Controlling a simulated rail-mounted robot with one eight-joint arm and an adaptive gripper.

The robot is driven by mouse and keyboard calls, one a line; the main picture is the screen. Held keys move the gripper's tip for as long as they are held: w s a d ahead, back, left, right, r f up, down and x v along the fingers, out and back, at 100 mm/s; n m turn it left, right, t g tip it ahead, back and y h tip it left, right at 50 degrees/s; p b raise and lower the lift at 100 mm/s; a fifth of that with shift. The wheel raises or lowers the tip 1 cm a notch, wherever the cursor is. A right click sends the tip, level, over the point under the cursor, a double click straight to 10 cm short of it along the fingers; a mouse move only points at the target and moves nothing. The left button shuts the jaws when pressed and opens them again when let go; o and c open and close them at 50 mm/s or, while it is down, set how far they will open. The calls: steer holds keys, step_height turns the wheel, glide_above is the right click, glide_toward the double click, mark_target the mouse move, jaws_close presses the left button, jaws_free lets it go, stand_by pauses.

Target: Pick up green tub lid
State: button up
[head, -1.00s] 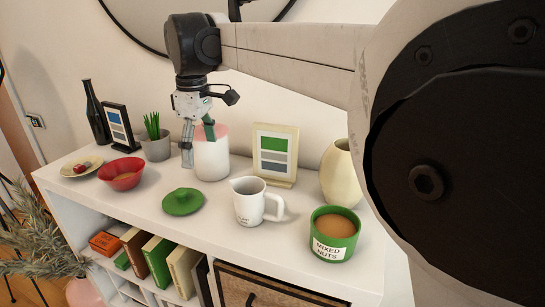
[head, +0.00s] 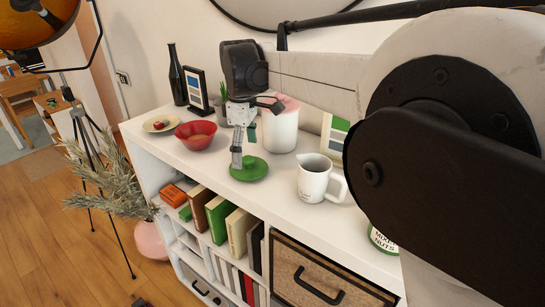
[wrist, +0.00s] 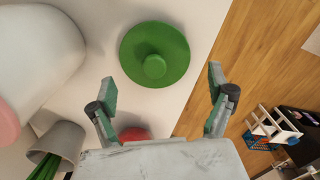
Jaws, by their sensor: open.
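The green tub lid (head: 249,170) lies flat on the white shelf top, knob up, near the front edge. In the wrist view the lid (wrist: 143,66) is round with a central knob (wrist: 154,66), ahead of the fingertips and between their lines. My gripper (head: 241,150) is just above or behind the lid in the head view, partly overlapping it. In the wrist view my gripper (wrist: 162,88) is open and empty, fingers wide apart. I cannot tell the exact height gap to the lid. The green mixed nuts tub (head: 383,241) is mostly hidden behind my arm.
A white canister with a pink lid (head: 281,125) stands close behind the green lid. A white pitcher (head: 316,180) is to its right, a red bowl (head: 196,136) to its left. Books (head: 222,218) fill the shelf below. The front edge drops to the wooden floor.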

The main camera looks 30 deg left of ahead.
mark_target(248, 157)
steer(key=f, duration=0.2)
steer(key=w+f+p, duration=0.1)
steer(key=f, duration=0.1)
steer(key=shift+d, duration=0.1)
steer(key=shift+s+f, duration=0.1)
steer(key=shift+f, duration=0.5)
steer(key=c, duration=0.8)
steer(key=shift+r, duration=0.15)
